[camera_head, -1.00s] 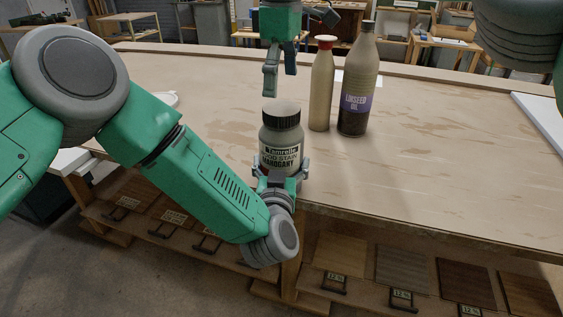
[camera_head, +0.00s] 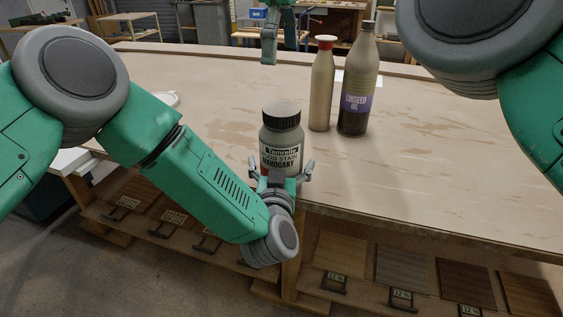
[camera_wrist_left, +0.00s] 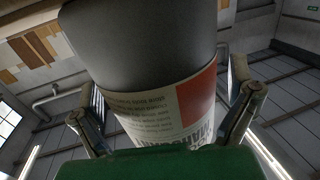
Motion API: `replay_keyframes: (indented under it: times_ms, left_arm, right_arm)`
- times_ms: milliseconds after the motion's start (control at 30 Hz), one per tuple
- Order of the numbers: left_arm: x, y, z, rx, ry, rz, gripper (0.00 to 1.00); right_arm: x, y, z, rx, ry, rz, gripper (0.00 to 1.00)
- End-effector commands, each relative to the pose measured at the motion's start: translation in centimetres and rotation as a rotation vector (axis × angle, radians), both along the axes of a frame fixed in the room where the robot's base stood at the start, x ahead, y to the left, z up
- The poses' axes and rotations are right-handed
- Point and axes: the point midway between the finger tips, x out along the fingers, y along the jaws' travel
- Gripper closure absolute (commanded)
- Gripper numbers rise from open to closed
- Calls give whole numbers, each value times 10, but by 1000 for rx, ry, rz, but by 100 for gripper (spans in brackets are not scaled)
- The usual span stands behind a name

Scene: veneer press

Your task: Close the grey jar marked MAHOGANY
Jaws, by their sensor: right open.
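The grey jar marked MAHOGANY (camera_head: 281,147) stands upright near the bench's front edge. A ribbed black lid (camera_head: 281,116) sits on its top and looks level; I cannot tell how tight it is. My left gripper (camera_head: 281,167) is open, low on the jar's near side, with one finger on each side and small gaps to the jar. In the left wrist view the jar (camera_wrist_left: 150,50) fills the middle between the spread fingers. My right gripper (camera_head: 280,45) is open and empty, raised above and beyond the jar; its upper part is cut off by the frame.
A pale bottle with a red cap (camera_head: 322,85) and a linseed oil bottle (camera_head: 357,90) stand right of the jar. The bench top (camera_head: 450,160) is mostly clear. Wood samples (camera_head: 402,268) lie on a shelf below its front edge.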

Motion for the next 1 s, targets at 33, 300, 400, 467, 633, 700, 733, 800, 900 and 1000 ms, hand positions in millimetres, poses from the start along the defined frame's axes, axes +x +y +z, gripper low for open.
replay_keyframes:
  times_ms: [33, 300, 400, 467, 633, 700, 733, 800, 900, 1000]
  left_arm:
    - [0, 0, 0, 0, 0, 0, 0]
    - [-5, 0, 0, 0, 0, -2, 0]
    - [-17, 0, 0, 0, 2, -3, 0]
    - [-28, 1, 0, 1, 2, -4, 0]
    - [-65, 5, -1, 1, 2, -4, 0]
    - [-79, 6, -1, 1, 3, -3, 0]
    - [-85, 7, -2, 1, 3, -4, 0]
    - [-97, 8, -2, 0, 3, -4, 0]
    - [-109, 10, -2, 0, 3, -1, 0]
    - [-116, 10, -2, 0, 3, -1, 0]
  right_arm:
    - [0, 0, 0, 0, 0, 0, 11]
    - [0, 0, 1, 0, 0, 0, 11]
    - [0, 0, 1, 0, 0, 0, 11]
    - [0, 0, 1, 0, 0, 0, 11]
    - [0, 0, 0, 0, 0, 0, 11]
    - [0, 0, 0, 0, 0, 0, 11]
    - [0, 0, 0, 0, 0, 0, 11]
    - [0, 0, 0, 0, 0, 0, 11]
    - [0, 0, 0, 0, 0, 0, 11]
    - [0, 0, 0, 0, 0, 0, 11]
